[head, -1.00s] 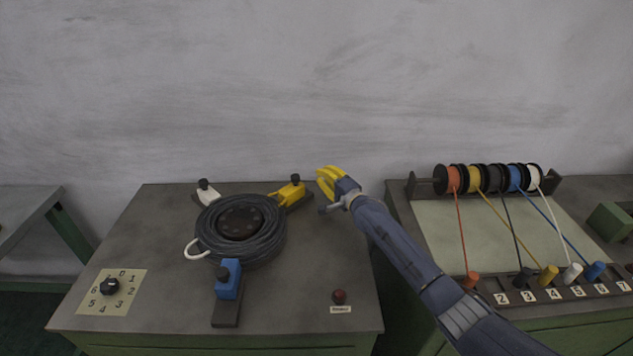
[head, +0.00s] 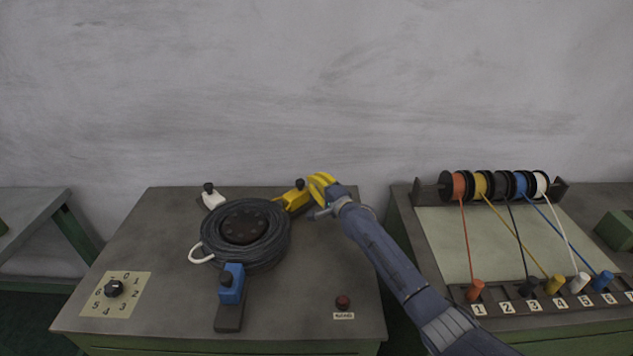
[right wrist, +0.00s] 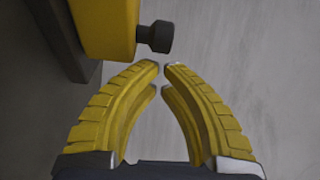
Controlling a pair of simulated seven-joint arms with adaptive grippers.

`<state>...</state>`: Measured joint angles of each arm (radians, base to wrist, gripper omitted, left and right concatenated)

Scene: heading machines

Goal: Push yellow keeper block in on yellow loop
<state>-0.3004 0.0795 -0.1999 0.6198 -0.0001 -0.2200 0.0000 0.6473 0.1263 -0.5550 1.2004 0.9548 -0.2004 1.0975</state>
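The yellow keeper block (head: 294,201), with a black knob (head: 300,184) on it, sits at the back right of the black coil (head: 274,240). No yellow loop can be made out there. In the right wrist view the yellow block (right wrist: 105,28) fills the upper left, its dark knob (right wrist: 154,37) pointing right. My right gripper (head: 314,186) is just right of the block. Its yellow fingertips (right wrist: 162,67) almost meet with nothing between them, and they lie just below the knob in the wrist view; contact cannot be told. My left gripper is out of view.
A white block (head: 213,200) and a blue block (head: 231,284) also stand around the coil. A white loop (head: 200,258) sticks out at its left. A numbered dial (head: 113,288) and a red button (head: 343,302) are near the front. A spool rack (head: 418,193) stands right.

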